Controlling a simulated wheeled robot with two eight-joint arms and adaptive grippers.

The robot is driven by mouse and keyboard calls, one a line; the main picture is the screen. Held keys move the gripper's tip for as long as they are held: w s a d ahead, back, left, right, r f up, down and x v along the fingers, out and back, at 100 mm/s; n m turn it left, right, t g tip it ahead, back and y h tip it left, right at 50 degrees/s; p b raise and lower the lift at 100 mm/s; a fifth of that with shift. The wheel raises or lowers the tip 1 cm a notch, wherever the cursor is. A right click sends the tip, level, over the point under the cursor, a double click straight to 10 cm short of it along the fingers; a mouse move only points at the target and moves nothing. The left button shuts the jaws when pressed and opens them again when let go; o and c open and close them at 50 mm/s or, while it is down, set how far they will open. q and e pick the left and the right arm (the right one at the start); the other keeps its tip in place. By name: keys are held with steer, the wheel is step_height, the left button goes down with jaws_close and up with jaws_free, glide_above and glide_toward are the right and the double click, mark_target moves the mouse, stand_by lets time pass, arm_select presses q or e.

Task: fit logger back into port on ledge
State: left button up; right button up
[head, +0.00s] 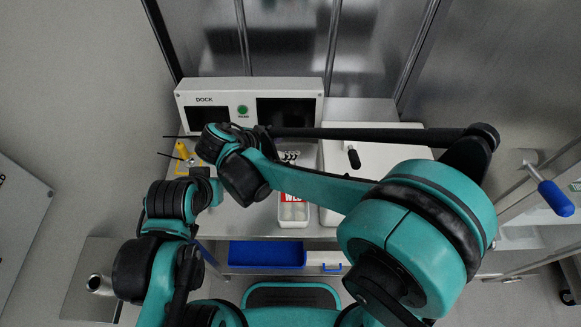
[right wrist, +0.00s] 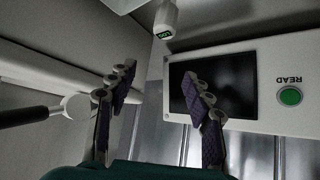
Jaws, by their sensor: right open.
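In the right wrist view a white rounded piece with a small green display, which looks like the logger (right wrist: 166,20), is at the top, beyond my fingertips. My right gripper (right wrist: 163,82) is open, with nothing between its fingers. The logger is apart from them. I cannot make out the port or what the logger rests on.
The white dock (head: 248,86) has dark screens and a green READ button (head: 243,110); the button also shows in the right wrist view (right wrist: 290,96). A yellow piece (head: 181,150) stands left of my right wrist.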

step_height(320, 180, down, 5)
steer(key=b, duration=0.4)
steer(key=shift+s+f, duration=0.1)
steer(key=shift+f, duration=0.1)
steer(key=shift+f+b, duration=0.25)
steer(key=shift+b, duration=0.15)
steer(key=x, duration=0.2)
steer(key=shift+d+f+b, duration=0.15)
steer(key=shift+d+b, duration=0.05)
steer(key=shift+b, duration=0.2)
arm_select(q)
step_height(320, 180, down, 9)
steer(key=shift+r+b, duration=0.1)
steer(key=shift+b, duration=1.05)
arm_select(e)
steer(key=x, duration=0.5)
steer(key=shift+f, duration=0.1)
arm_select(q)
steer(key=shift+s, duration=0.1)
arm_select(e)
jaws_close()
